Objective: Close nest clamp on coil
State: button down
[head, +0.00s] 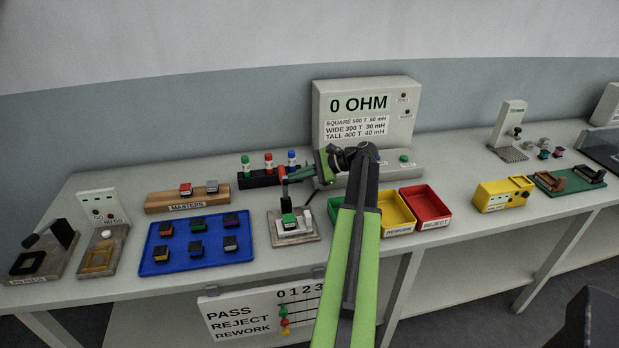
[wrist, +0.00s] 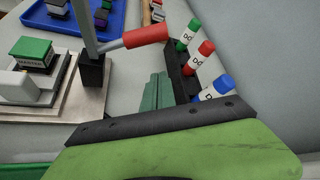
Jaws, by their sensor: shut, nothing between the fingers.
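The nest clamp (head: 293,239) is a grey plate fixture at the front middle of the bench. Its metal lever stands up from a black post (wrist: 92,72), with a red handle (wrist: 145,33) sticking out sideways. My gripper (head: 292,177) is shut and empty, close beside the red handle. Its green fingers (wrist: 156,93) show below the handle in the wrist view; I cannot tell whether they touch it.
A black rack (head: 258,180) with green, red and blue capped bottles stands just behind my gripper. A blue tray (head: 150,262) of several coils lies left. Yellow (head: 399,211) and red (head: 428,203) bins are right. The meter (head: 366,96) stands behind, reading 0 OHM.

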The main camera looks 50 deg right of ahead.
jog(key=shift+b+x, duration=0.3)
jog(key=shift+x, duration=0.85)
jog(key=r+p, duration=0.1)
jog(key=s+a+r+p, duration=0.1)
jog(key=r+p, duration=0.1)
jog(key=p, duration=0.1)
jog(key=shift+s+a+r, duration=0.35)
jog(key=shift+a, duration=0.15)
